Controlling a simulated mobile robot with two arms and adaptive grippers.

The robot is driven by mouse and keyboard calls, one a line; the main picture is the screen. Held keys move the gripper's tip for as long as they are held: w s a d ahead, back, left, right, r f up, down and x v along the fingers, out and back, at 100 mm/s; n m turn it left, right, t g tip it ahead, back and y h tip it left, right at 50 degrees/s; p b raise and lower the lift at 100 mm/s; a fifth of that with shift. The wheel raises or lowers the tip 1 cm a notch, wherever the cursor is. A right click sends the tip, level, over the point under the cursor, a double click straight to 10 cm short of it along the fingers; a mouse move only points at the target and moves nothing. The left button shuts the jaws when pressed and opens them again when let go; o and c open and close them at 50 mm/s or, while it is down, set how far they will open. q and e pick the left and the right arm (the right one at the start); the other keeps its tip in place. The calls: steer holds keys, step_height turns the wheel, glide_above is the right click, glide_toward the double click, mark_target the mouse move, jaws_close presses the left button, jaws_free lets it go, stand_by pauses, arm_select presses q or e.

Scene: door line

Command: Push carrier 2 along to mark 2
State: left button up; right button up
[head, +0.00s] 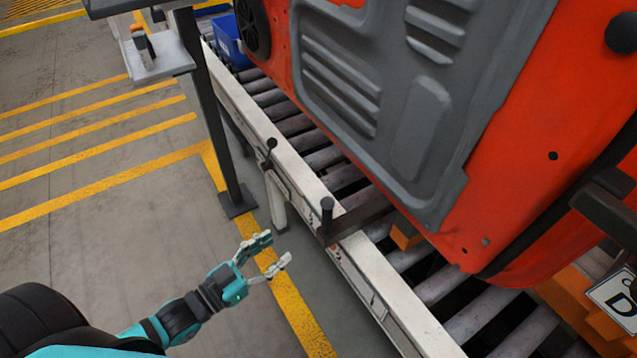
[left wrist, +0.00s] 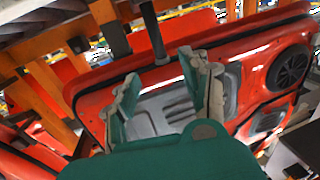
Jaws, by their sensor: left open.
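A red door (head: 490,190) with a grey inner panel (head: 385,90) stands on an orange carrier (head: 580,305) on the roller line. No carrier number or mark 2 is readable. A dark bar with an upright black handle (head: 327,215) sticks out from the carrier over the near rail. My left gripper (head: 277,250) is open and empty, left of the handle and apart from it, over the floor beside the rail. In the left wrist view the open fingers (left wrist: 165,78) face the red door (left wrist: 90,95), with dark posts (left wrist: 152,35) beyond them. My right gripper is out of view.
The roller line's pale rail (head: 375,275) runs diagonally, with a small black lever (head: 270,150) on it. A dark post (head: 215,110) with a grey shelf (head: 160,60) stands left of it. A blue bin (head: 228,40) sits behind. The yellow-striped floor (head: 90,190) at left is clear.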

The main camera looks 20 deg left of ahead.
mark_target(324, 215)
arm_select(q)
steer(key=p+x, duration=0.3)
steer(key=x, duration=1.2)
steer(key=shift+w+d+r, duration=0.1)
steer(key=shift+w+d, duration=0.1)
steer(key=shift+d, duration=0.05)
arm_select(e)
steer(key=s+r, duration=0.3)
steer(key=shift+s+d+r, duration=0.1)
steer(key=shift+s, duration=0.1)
arm_select(q)
jaws_close()
steer(key=shift+d, duration=0.1)
